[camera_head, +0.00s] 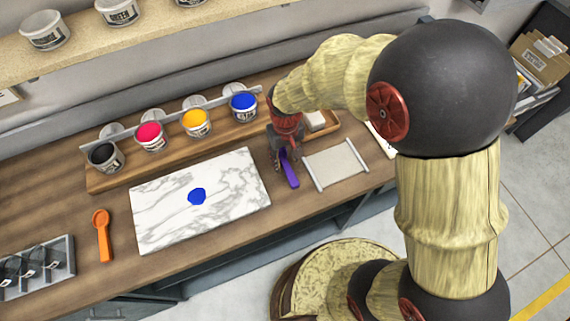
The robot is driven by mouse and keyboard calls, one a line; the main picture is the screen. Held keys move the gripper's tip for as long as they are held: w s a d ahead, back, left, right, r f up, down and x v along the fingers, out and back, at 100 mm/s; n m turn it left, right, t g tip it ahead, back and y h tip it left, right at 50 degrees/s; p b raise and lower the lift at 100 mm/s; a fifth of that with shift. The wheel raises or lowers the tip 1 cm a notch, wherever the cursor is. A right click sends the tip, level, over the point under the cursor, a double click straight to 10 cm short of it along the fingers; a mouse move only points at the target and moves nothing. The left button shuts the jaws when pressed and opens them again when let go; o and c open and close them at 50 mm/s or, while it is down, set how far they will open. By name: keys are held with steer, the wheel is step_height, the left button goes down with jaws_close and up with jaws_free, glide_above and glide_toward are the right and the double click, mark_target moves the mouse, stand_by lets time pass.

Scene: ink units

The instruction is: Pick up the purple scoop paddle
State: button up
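The purple scoop paddle (289,170) lies between the marble slab and a small framed tray, its lower end toward the counter's front edge. My gripper (284,154) is directly over its upper end, pointing down. The gripper covers that upper end, and the fingers are dark and small here. I cannot tell whether they are open, shut, or touching the paddle. I also cannot tell whether the paddle rests on the counter or is slightly raised.
The marble slab (165,205) with a blue blob (197,196) is left of the paddle. The framed tray (336,166) is close on its right. Several ink tubs, including a blue one (243,106), stand on a wooden board behind. An orange scoop (102,235) lies far left.

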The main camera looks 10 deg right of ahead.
mark_target(286, 165)
step_height(286, 165, down, 3)
steer(key=shift+w+r, duration=0.1)
steer(key=shift+r, duration=0.05)
steer(key=shift+c, duration=0.2)
jaws_close()
stand_by(0.5)
